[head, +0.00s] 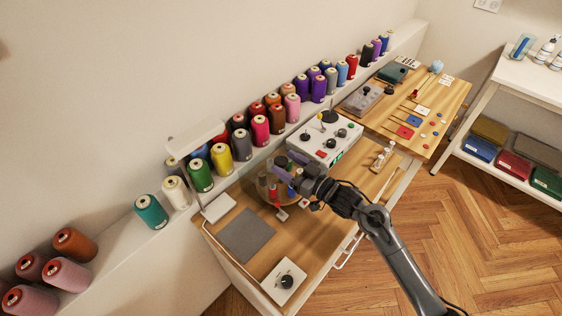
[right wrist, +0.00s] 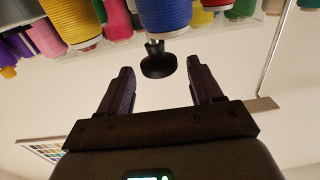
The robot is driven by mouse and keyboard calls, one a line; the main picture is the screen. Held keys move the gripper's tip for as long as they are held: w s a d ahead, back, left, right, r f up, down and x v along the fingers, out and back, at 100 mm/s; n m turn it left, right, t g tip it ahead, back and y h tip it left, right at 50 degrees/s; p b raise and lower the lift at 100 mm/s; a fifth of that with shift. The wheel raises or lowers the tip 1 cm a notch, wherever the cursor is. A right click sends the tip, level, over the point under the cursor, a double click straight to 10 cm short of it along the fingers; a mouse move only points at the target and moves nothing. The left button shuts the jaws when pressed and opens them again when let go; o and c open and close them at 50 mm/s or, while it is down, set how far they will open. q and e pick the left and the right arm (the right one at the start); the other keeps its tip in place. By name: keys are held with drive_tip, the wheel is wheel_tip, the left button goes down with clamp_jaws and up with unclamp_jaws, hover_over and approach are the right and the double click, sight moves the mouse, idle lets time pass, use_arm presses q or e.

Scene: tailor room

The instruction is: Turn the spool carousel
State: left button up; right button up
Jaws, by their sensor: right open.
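The spool carousel (head: 268,203) is a round wooden disc on the table, with small coloured spools standing on it. My right gripper (head: 287,166) is open above it, its arm coming in from the lower right and hiding part of the disc. In the right wrist view, the open jaws (right wrist: 163,78) have an empty gap between them. A black round knob (right wrist: 158,66) shows just beyond the fingertips, under a blue spool (right wrist: 163,14); I cannot tell how far off it is. My left gripper is not in view.
Large thread spools (head: 240,144) line the shelf behind the table. A white control box (head: 327,143) stands right of the carousel. A grey mat (head: 247,236) and a white box with a black knob (head: 284,283) lie in front, with bare wood between them.

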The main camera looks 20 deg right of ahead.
drive_tip(key=shift+x, duration=1.35)
clamp_jaws()
